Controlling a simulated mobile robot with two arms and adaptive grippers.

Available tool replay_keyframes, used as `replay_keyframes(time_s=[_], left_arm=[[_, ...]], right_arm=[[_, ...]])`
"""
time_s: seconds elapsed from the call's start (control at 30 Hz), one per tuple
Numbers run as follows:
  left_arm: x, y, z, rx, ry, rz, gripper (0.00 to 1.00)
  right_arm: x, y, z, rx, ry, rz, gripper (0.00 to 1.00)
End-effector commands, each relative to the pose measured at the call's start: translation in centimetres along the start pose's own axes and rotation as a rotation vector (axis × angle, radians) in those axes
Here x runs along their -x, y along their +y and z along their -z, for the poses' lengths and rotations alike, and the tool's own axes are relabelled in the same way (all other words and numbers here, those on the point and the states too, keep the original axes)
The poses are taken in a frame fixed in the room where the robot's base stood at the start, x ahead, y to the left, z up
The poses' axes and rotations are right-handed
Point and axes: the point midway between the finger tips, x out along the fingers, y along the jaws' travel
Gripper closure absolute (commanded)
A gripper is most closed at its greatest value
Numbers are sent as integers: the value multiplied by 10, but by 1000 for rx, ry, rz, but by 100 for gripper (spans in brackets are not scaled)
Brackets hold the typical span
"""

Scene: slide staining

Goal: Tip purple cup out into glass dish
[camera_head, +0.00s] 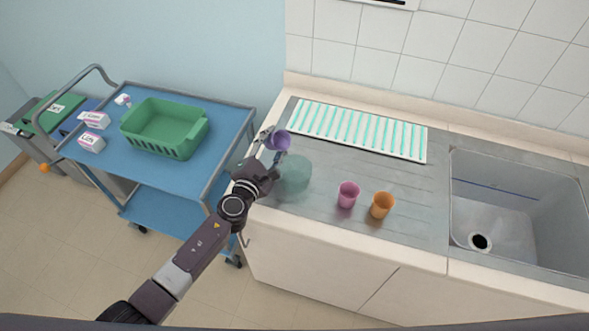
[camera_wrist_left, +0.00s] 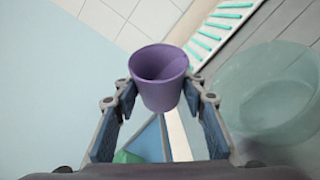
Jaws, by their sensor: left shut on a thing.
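The purple cup (camera_head: 281,141) is held by my left gripper (camera_head: 268,139), up at the left end of the counter. In the left wrist view the cup (camera_wrist_left: 160,78) sits between the two fingers (camera_wrist_left: 160,100), and its inside looks empty from here. The cup looks slightly tilted in the head view. The glass dish (camera_head: 293,174) is a pale green, see-through bowl on the steel drainboard, just right of and below the cup in the head view. In the left wrist view the dish (camera_wrist_left: 270,95) is at the right, apart from the cup. My right gripper is not in view.
A pink cup (camera_head: 348,194) and an orange cup (camera_head: 382,205) stand right of the dish. A white rack with green stripes (camera_head: 360,131) lies behind. The sink (camera_head: 515,215) is at the right. A blue cart (camera_head: 215,118) with a green basket (camera_head: 165,127) stands left.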

Motion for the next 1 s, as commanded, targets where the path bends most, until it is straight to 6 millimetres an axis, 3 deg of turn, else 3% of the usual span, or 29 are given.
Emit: replay_keyframes(time_s=[0.37,0.73,1.0], left_arm=[[0,-8,5,-88,-20,-35,76],[1,-2,-1,-218,-48,-88,76],[2,1,-3,-248,-53,-100,76]], right_arm=[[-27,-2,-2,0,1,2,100],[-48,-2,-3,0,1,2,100],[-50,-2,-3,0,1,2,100]])
